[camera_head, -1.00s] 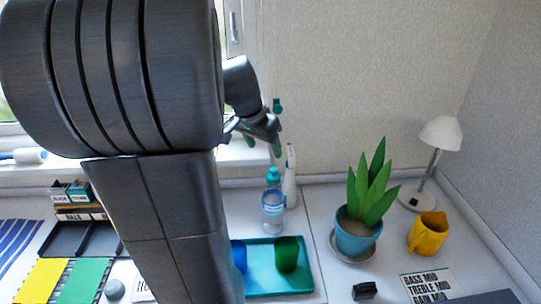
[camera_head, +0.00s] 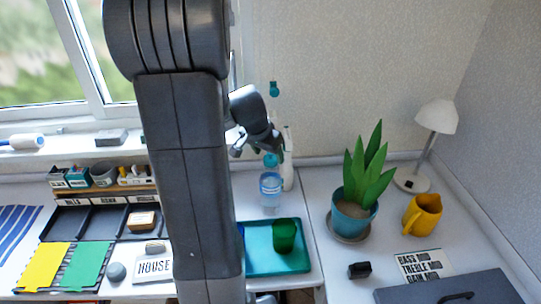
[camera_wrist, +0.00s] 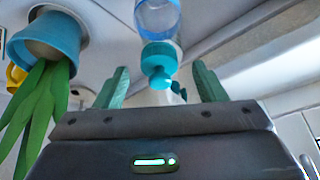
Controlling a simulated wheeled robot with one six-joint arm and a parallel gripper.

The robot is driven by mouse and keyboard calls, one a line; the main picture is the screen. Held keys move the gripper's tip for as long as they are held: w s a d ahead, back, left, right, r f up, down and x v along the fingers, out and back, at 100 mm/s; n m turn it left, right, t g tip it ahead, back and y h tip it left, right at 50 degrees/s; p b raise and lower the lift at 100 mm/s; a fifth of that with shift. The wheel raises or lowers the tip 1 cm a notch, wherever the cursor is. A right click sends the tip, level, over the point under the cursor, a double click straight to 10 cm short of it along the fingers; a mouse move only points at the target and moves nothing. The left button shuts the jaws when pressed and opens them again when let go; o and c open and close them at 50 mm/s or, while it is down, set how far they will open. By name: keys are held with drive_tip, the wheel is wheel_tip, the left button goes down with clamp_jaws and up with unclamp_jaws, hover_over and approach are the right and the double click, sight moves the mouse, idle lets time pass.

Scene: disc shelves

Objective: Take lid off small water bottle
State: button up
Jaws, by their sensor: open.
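The small water bottle (camera_head: 270,188) stands upright on the white desk, clear with a blue band. Its teal lid (camera_head: 271,160) is on top. In the wrist view the bottle (camera_wrist: 160,20) appears upside down, with the lid (camera_wrist: 160,58) towards my gripper. My gripper (camera_head: 262,150) is just above the lid in the head view. In the wrist view its two green fingers are spread wide, and the lid shows in the gap between them (camera_wrist: 161,82). The gripper is open and empty. Whether the fingertips reach down beside the lid, I cannot tell.
A white bottle (camera_head: 289,172) stands close behind. A teal tray (camera_head: 303,262) with a green cup (camera_head: 284,236) is in front. A potted plant (camera_head: 353,221), yellow mug (camera_head: 423,215) and lamp (camera_head: 438,116) stand right. A teal item (camera_head: 274,89) is at the wall above.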

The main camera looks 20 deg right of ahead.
drive_tip(key=shift+w+d+f, duration=0.1)
drive_tip(key=shift+d+f, duration=0.15)
drive_tip(key=shift+f, duration=0.4)
drive_tip(key=shift+c, duration=0.2)
drive_tip(key=c, duration=1)
